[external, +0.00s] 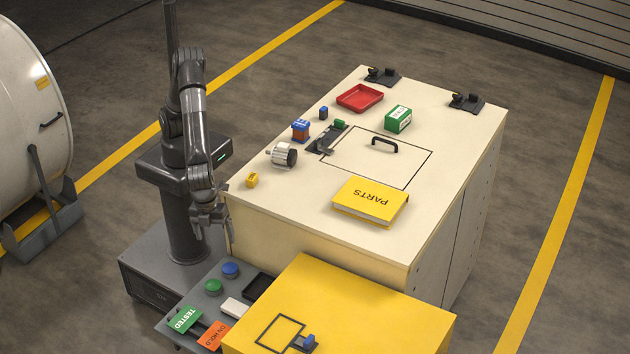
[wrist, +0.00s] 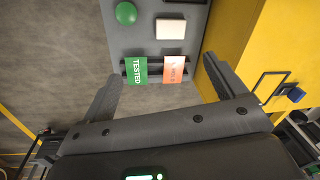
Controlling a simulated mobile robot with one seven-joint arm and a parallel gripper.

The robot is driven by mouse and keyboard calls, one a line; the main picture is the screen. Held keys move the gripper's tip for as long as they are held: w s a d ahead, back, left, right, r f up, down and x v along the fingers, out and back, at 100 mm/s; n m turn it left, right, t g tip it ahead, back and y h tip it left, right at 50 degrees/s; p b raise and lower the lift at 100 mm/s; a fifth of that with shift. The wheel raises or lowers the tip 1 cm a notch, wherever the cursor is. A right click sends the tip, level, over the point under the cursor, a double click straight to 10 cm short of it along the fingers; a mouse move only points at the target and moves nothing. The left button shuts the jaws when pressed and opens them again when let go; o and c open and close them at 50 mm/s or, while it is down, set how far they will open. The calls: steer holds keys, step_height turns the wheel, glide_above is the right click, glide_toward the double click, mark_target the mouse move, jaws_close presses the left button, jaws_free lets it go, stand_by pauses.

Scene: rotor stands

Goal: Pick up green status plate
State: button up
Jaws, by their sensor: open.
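The green status plate (external: 185,319), lettered TESTED, sits at the front-left of a grey shelf, beside the orange plate (external: 213,335) lettered ON HOLD. In the wrist view the green plate (wrist: 136,71) is left of the orange plate (wrist: 174,69), and both rest at a dark holder (wrist: 154,68). My gripper (external: 212,232) hangs above and behind the shelf, beside the cream cabinet. In the wrist view my gripper (wrist: 165,90) is open and empty, its fingers apart on either side of the plates, which lie farther off.
A green button (external: 213,286), a blue button (external: 230,269), a white block (external: 236,308) and a black tray (external: 259,286) are on the grey shelf (external: 193,296). The yellow cabinet (external: 370,315) stands close on its right. The cream cabinet (external: 300,230) rises behind.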

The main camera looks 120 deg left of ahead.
mark_target(191, 313)
steer(key=s+d+f+m+g, duration=0.1)
steer(key=s+d+f+m, duration=0.25)
steer(key=d+f, duration=1)
steer(key=f, duration=1.1)
steer(key=shift+s+a, duration=0.15)
steer(key=shift+a, duration=0.2)
steer(key=shift+c, duration=0.3)
steer(key=c, duration=1)
